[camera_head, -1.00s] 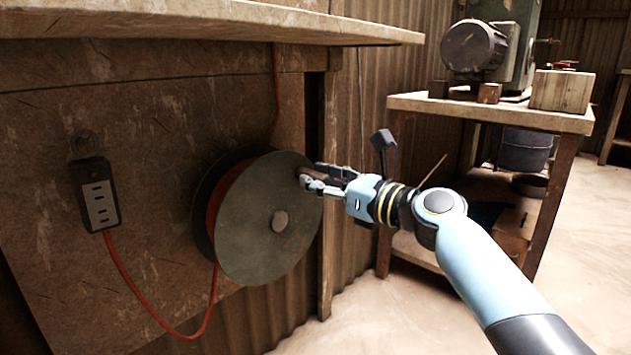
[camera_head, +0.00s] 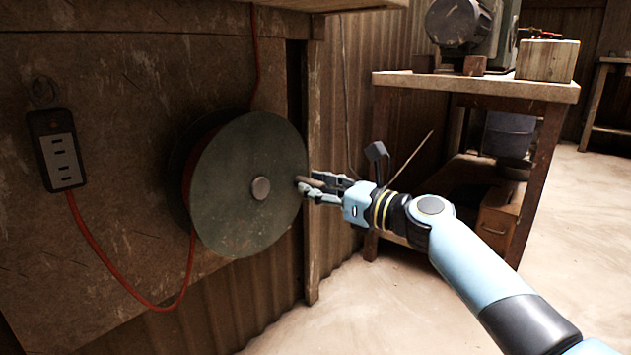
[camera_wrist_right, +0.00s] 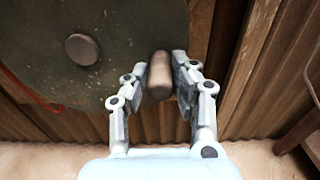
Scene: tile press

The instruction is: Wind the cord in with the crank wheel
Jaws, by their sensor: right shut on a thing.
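The crank wheel (camera_head: 235,215) is a dark green disc with a round hub (camera_head: 260,188), mounted on the wooden panel's front. It also shows in the right wrist view (camera_wrist_right: 35,55). The orange cord (camera_head: 95,255) hangs in a loop from a power strip (camera_head: 62,160) to the reel behind the disc. My right gripper (camera_head: 306,187) is at the wheel's right rim, shut on the crank handle. The wrist view shows the brown handle (camera_wrist_right: 159,75) between the fingers. The reel's back is mostly hidden. My left gripper is not in view.
A workbench edge (camera_head: 330,4) juts out above the wheel. A wooden stand (camera_head: 450,84) at the right carries a motor (camera_head: 460,22) and a wooden block (camera_head: 547,60). A wooden post (camera_head: 311,230) stands right of the wheel. The floor in front is clear.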

